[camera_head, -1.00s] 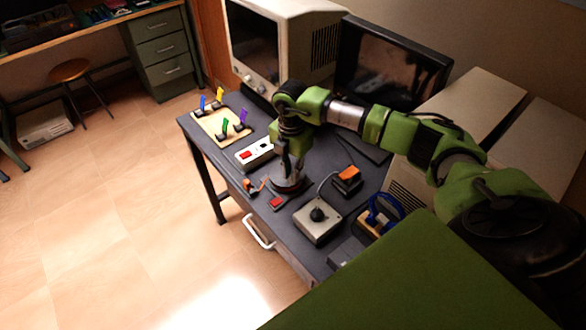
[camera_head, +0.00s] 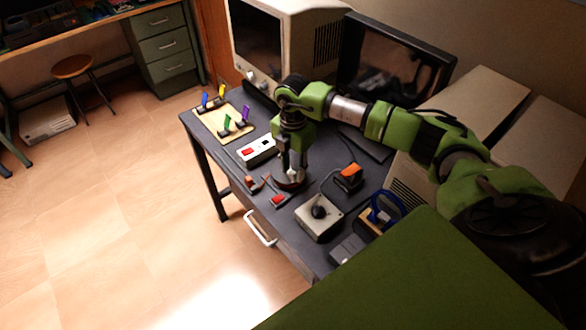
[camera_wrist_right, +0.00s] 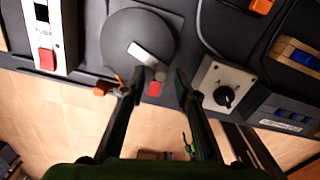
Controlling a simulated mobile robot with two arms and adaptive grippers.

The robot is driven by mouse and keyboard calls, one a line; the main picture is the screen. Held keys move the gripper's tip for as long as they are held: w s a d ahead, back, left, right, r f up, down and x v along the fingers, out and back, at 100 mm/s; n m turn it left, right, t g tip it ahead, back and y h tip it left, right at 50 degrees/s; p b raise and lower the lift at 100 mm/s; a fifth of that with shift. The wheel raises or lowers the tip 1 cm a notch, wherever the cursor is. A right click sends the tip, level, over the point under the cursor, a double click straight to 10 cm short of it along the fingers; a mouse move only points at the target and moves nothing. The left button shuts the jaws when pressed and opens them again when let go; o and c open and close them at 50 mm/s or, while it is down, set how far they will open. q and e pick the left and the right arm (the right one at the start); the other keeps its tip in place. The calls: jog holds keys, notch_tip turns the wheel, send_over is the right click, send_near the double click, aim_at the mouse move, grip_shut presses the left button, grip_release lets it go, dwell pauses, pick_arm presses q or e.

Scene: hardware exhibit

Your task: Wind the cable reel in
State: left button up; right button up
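The cable reel is a dark round disc (camera_wrist_right: 125,30) with a pale crank arm (camera_wrist_right: 147,55) and a small grey knob (camera_wrist_right: 160,72). In the head view the reel (camera_head: 290,183) is partly hidden by my right gripper (camera_head: 292,170). In the right wrist view my right gripper (camera_wrist_right: 160,79) is open, with a finger on each side of the knob; I cannot tell whether either touches it. An orange cable end (camera_wrist_right: 101,89) lies beside the reel near the table's front edge. It also shows in the head view (camera_head: 252,183). My left gripper is not in view.
A white box with a red switch (camera_head: 256,149) stands left of the reel. A red piece (camera_head: 279,201) lies in front. A box with a black knob (camera_head: 319,216) and an orange-topped block (camera_head: 349,176) stand right. Monitors are behind.

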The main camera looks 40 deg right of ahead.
notch_tip(320, 180, up, 12)
jog(key=shift+f, duration=0.25)
jog(key=shift+f, duration=0.1)
dwell(0.5)
